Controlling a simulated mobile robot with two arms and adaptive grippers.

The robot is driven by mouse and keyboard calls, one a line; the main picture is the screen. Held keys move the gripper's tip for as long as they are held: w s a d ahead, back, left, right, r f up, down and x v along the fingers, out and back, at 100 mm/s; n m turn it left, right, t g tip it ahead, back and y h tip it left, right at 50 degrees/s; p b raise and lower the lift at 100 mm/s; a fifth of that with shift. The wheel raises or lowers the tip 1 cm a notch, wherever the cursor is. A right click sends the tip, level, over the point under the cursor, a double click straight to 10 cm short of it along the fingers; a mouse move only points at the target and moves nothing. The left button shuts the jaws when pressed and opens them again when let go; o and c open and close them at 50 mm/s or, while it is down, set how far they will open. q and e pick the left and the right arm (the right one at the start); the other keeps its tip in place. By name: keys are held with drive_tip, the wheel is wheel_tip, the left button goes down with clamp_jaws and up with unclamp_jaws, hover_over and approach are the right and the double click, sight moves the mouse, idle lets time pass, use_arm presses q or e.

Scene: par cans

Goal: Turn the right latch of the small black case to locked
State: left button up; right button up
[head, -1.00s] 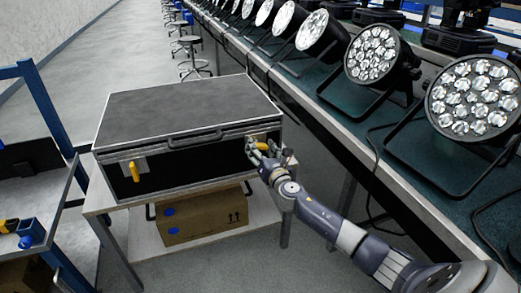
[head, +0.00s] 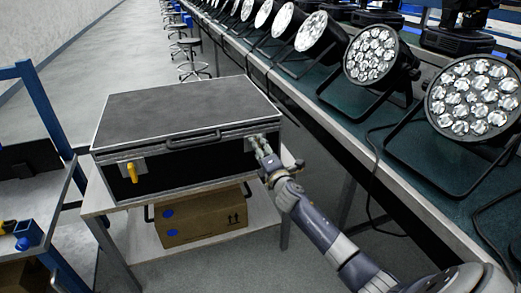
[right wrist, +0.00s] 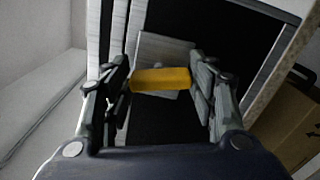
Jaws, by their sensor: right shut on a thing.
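The small black case (head: 185,112) lies closed on a small table, its handle side facing me. Its left latch (head: 132,172) has a yellow handle that hangs down from a metal plate. My right gripper (head: 264,153) is at the right latch and hides its handle in the head view. In the right wrist view the yellow handle of the right latch (right wrist: 160,79) is between the two fingers, which are shut on it. There it lies across the picture, about at right angles to the case's metal edge strip. My left gripper is not in view.
A cardboard box (head: 200,215) sits on the shelf under the case. A long bench (head: 350,130) with several par cans (head: 372,55) runs along the right, close to my right arm. A blue-framed rack (head: 45,110) stands at the left.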

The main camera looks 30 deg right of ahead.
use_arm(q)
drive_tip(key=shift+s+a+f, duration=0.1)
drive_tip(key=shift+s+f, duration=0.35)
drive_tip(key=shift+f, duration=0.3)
use_arm(e)
drive_tip(key=m, duration=0.3)
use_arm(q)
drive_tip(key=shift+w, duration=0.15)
use_arm(e)
drive_tip(key=shift+m, duration=0.3)
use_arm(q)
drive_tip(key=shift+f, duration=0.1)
use_arm(e)
drive_tip(key=o, duration=1.1)
drive_tip(key=shift+c, duration=0.2)
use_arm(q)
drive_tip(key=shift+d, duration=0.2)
